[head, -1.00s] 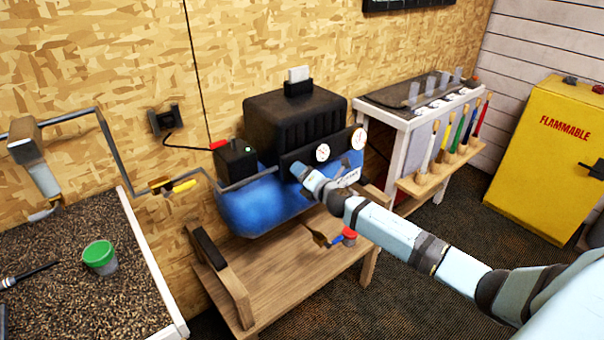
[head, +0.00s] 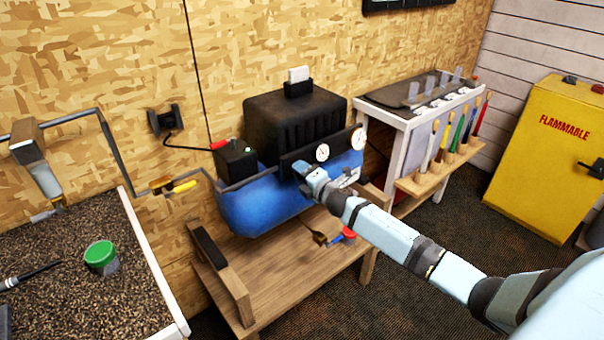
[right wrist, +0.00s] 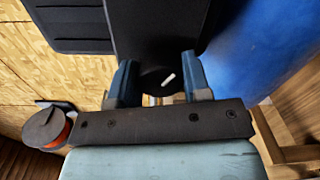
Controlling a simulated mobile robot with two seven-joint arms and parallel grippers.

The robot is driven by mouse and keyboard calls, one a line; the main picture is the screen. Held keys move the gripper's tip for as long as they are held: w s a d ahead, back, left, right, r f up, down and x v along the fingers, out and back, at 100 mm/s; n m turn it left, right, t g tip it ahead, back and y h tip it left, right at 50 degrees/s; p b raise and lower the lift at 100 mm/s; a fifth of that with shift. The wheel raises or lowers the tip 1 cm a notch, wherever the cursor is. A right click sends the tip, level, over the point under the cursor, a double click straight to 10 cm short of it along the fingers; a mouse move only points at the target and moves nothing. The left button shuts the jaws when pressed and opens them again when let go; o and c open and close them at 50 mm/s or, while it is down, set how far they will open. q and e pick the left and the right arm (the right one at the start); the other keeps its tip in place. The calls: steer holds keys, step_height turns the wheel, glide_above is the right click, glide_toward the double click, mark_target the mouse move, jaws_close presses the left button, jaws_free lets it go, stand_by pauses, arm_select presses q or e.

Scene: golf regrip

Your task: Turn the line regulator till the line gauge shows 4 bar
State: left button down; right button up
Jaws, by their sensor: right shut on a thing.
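My right gripper (head: 303,168) reaches the dark front panel of the blue compressor (head: 262,205). In the right wrist view its two blue fingers (right wrist: 160,80) are shut on a round black knob (right wrist: 152,84), which I take for the line regulator. A white mark on the knob stands at a slant. Two white round gauges sit on the panel: a smaller one (head: 322,153) just above the gripper and a larger one (head: 358,139) farther right. Their needles are too small to read. My left gripper is not in view.
A rack of coloured brushes (head: 450,150) and a yellow cabinet (head: 550,150) stand right. A gravel-like bed (head: 60,240) with a green-lidded pot (head: 101,256) is at left.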

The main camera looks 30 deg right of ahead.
steer(key=shift+d+r, duration=0.1)
steer(key=o, duration=0.9)
steer(key=shift+s, duration=0.1)
steer(key=s, duration=0.9)
steer(key=s+d+b, duration=0.1)
steer(key=s, duration=0.3)
steer(key=shift+s+r, duration=0.1)
steer(key=shift+s, duration=0.2)
steer(key=shift+a, duration=0.1)
